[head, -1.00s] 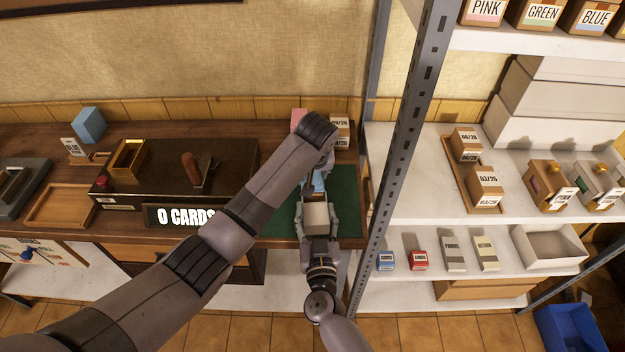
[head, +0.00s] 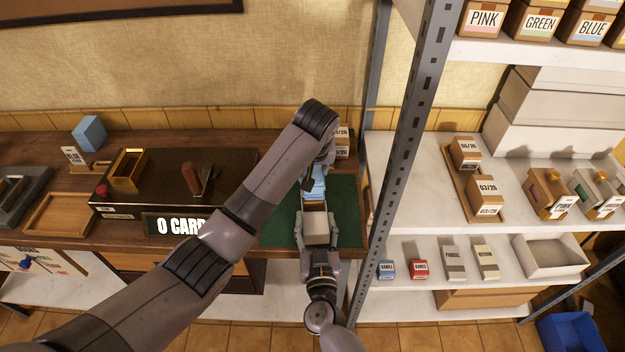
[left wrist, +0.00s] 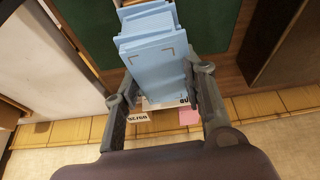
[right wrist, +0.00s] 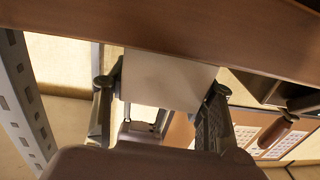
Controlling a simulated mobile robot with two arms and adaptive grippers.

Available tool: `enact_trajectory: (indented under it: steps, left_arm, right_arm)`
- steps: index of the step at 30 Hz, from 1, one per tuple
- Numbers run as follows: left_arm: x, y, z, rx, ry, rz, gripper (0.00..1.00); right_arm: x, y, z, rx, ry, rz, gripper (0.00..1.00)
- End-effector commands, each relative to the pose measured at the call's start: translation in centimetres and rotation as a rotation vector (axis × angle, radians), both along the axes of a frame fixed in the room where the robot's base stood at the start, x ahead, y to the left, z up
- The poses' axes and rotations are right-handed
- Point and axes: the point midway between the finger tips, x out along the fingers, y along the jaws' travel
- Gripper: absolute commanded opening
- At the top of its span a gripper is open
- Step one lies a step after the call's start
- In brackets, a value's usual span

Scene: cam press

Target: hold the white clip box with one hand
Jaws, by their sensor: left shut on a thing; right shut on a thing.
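The white clip box (head: 316,228) is over the front of the green mat, with a brown inner part showing at its top. My right gripper (head: 317,240) is shut on it from the near side. In the right wrist view the pale box (right wrist: 172,80) sits between both fingers. My left gripper (head: 318,178) is just beyond the box, shut on a light blue stack (head: 315,190). In the left wrist view the blue stack (left wrist: 155,50) lies between the fingers. Whether the blue stack touches the box is not clear.
The green mat (head: 347,215) lies on the wooden desk. A metal shelf post (head: 405,130) stands close to the right. A dark card machine with a "0 CARDS" sign (head: 180,224) is left, partly behind my left arm. Labelled boxes stand on the shelves.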

Motion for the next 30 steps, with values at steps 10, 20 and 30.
enact_trajectory:
  steps: [10, 20, 30]
  left_arm:
    - [0.0, 0.0, 5.0, -0.001, -0.002, 0.001, 0.04]
    - [0.0, 0.0, 5.2, 0.000, -0.001, 0.000, 0.04]
    - [0.0, 0.0, 5.1, 0.000, -0.001, 0.001, 0.04]
  right_arm:
    - [0.0, 0.0, -0.2, -0.001, 0.003, 0.000, 0.26]
    - [0.0, 0.0, -0.2, -0.001, 0.003, 0.000, 0.54]
    - [0.0, 0.0, -0.1, 0.000, 0.001, 0.000, 0.74]
